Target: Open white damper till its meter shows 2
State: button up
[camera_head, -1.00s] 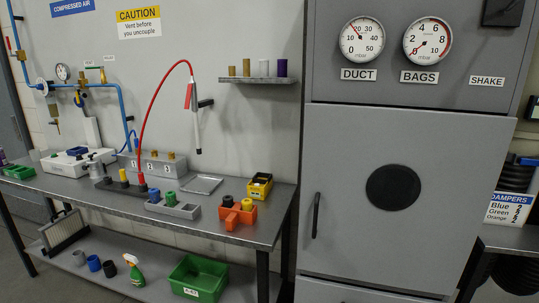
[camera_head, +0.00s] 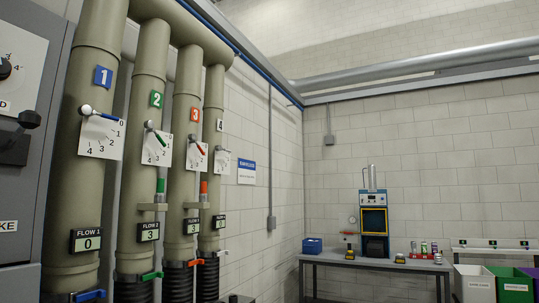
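Four upright beige ducts carry number plates, dial plates with levers and flow meters. The rightmost duct (camera_head: 211,185) has a white plate (camera_head: 219,125) marked 4. Its white dial plate (camera_head: 222,163) shows, but its lever is pale and too small to read. Its flow meter (camera_head: 219,222) seems to read 3, though the digit is small. A small white handle (camera_head: 223,253) sits low on this duct. My gripper is not in view.
Duct 1's meter (camera_head: 86,240) reads 0. The meters of duct 2 (camera_head: 148,232) and duct 3 (camera_head: 191,226) seem to read 3. A grey cabinet (camera_head: 30,200) stands at left. A bench (camera_head: 330,261) with equipment and bins (camera_head: 475,286) are at right.

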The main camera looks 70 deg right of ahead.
aim_at(218, 147)
jog(key=z, duration=1.35)
